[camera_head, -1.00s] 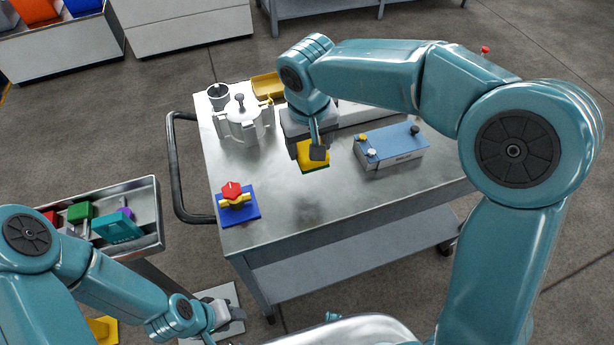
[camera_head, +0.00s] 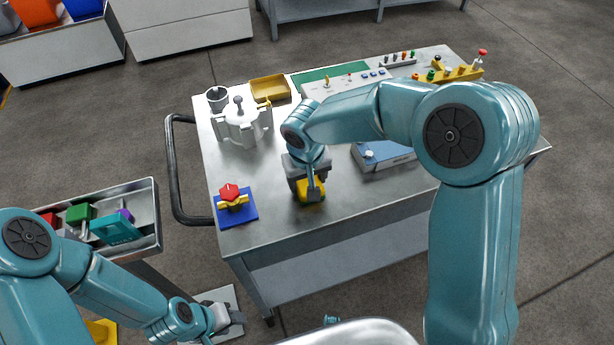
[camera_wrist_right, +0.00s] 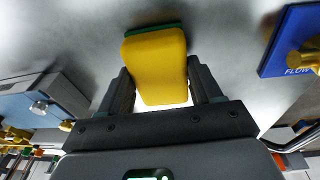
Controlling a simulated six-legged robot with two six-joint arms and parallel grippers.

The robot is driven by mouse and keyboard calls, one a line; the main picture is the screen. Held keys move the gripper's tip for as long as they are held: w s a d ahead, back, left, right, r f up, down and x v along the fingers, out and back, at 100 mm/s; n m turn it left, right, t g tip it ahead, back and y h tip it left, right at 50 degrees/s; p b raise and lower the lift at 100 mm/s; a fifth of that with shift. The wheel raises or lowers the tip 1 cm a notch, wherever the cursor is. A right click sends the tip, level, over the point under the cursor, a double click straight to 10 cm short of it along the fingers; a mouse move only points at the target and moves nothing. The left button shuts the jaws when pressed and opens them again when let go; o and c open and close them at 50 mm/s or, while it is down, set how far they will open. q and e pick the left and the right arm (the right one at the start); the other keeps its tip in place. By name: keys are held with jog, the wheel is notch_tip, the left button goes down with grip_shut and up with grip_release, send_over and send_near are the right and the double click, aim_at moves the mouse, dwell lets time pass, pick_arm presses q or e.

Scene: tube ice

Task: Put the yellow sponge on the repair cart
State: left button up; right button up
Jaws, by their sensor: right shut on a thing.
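The yellow sponge (camera_head: 311,193), with a green layer on one face, is held between the fingers of my right gripper (camera_head: 312,192). In the right wrist view the sponge (camera_wrist_right: 155,65) sits between both dark fingers of the gripper (camera_wrist_right: 160,85). The repair cart (camera_head: 275,225) has a grey metal top, and the sponge is over its front part. I cannot tell whether the sponge touches the top. My left gripper (camera_head: 220,318) is low at the left, off the cart; its fingers are too small to read.
On the cart stand a blue plate with a red-knobbed valve (camera_head: 236,205), a white pump-like part (camera_head: 242,125), a grey cup (camera_head: 217,98), a yellow tray (camera_head: 270,89) and a blue box (camera_head: 380,157). A metal bin of parts (camera_head: 145,205) is at left. The cart's front middle is clear.

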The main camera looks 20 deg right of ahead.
jog(key=o, duration=1.1)
jog(key=shift+w+f, duration=0.1)
jog(key=shift+f, duration=0.05)
jog(key=r, duration=0.4)
jog(key=s+r, duration=0.1)
jog(key=r, duration=0.7)
jog(key=shift+s+a+r, duration=0.1)
jog(key=shift+s+a, duration=0.2)
jog(key=shift+s, duration=0.1)
jog(key=shift+s, duration=0.15)
